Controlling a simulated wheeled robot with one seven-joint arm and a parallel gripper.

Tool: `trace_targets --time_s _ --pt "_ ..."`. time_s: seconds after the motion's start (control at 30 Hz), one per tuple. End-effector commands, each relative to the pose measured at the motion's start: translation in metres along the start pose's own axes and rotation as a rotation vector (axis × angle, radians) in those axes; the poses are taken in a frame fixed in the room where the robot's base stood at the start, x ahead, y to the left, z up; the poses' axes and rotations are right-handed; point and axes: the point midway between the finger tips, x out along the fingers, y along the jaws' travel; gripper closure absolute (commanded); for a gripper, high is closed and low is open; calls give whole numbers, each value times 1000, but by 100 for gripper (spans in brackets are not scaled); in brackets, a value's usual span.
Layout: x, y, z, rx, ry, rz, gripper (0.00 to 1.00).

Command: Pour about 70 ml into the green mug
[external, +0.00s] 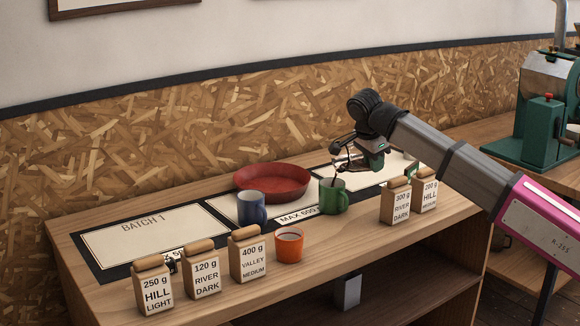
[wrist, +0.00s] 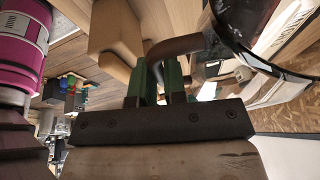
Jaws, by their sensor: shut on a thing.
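The green mug (external: 333,198) stands upright on the counter in the external view, at the front edge of the middle mat panel. My gripper (external: 359,160) is just above it and slightly to the right. In the wrist view my gripper's green fingers (wrist: 160,82) are closed on the brown handle of a clear glass jug (wrist: 242,22). The jug is small and partly hidden by my arm in the external view, and looks tilted over the mug. A thin dark streak shows at the mug's mouth; whether it is flowing liquid, and the mug's level, I cannot tell.
A blue mug (external: 251,209), a red bowl (external: 272,181) and an orange cup (external: 289,246) stand left of the green mug. Labelled bags stand along the front left, including the 400 g bag (external: 248,257); two more, including the 300 g bag (external: 395,205), stand at right.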

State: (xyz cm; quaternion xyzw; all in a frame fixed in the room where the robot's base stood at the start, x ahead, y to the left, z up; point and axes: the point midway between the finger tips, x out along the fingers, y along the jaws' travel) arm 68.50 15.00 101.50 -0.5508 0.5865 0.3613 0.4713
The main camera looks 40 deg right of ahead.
Motion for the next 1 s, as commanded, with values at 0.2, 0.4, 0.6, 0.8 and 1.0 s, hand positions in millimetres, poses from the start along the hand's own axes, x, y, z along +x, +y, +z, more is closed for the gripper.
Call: trace_targets --time_s 0.2,0.4,0.6,0.8,1.0 --pt "-1 0 0 0 13 -3 100" --pt "-2 0 1 -1 27 -4 100" --pt "-4 -1 1 -2 43 -7 100" --pt "-4 0 1 -2 51 -8 100" --pt "-5 -1 2 -2 61 -10 100"
